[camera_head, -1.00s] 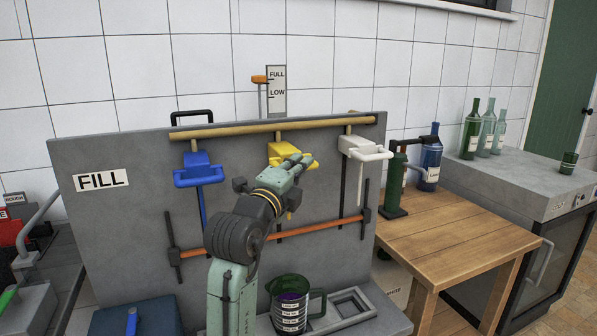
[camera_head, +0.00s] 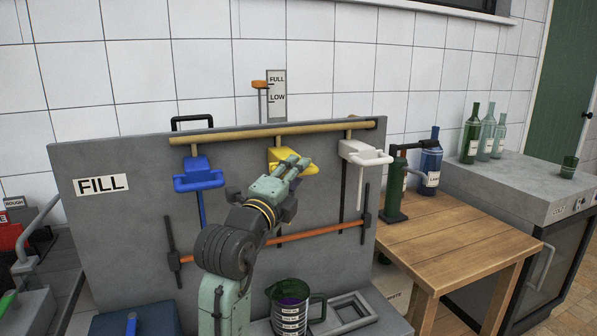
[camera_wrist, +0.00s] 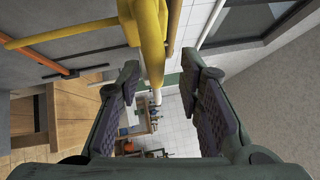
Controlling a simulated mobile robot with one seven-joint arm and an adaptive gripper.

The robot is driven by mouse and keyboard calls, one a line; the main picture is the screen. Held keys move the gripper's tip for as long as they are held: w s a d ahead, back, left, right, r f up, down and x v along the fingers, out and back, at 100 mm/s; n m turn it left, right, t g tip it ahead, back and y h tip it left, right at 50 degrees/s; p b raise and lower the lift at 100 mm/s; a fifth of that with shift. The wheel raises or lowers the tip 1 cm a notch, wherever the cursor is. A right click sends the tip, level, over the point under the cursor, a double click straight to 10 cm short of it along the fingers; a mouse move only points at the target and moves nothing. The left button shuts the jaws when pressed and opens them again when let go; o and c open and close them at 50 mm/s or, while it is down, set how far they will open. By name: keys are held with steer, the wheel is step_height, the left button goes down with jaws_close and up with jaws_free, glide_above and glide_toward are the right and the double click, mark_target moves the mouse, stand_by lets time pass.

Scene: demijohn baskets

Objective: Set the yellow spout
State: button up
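The yellow spout (camera_head: 279,156) hangs from the wooden rail on the grey panel, between the blue spout (camera_head: 198,177) and the white spout (camera_head: 364,153). My gripper (camera_head: 298,165) is right in front of it and hides its lower right part. In the wrist view, my gripper (camera_wrist: 162,62) has its two dark-padded fingers wide apart. A yellow part of the spout (camera_wrist: 150,35) reaches down into the gap near the fingertips, closer to the left finger. I cannot tell whether a finger touches it.
A copper-coloured bar (camera_head: 318,232) crosses the panel below the spouts. A green measuring jug (camera_head: 289,314) stands beneath. A wooden table (camera_head: 455,240) at right carries a green bottle-like device (camera_head: 394,190) and a blue bottle (camera_head: 431,163).

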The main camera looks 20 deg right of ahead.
steer(key=v, duration=1)
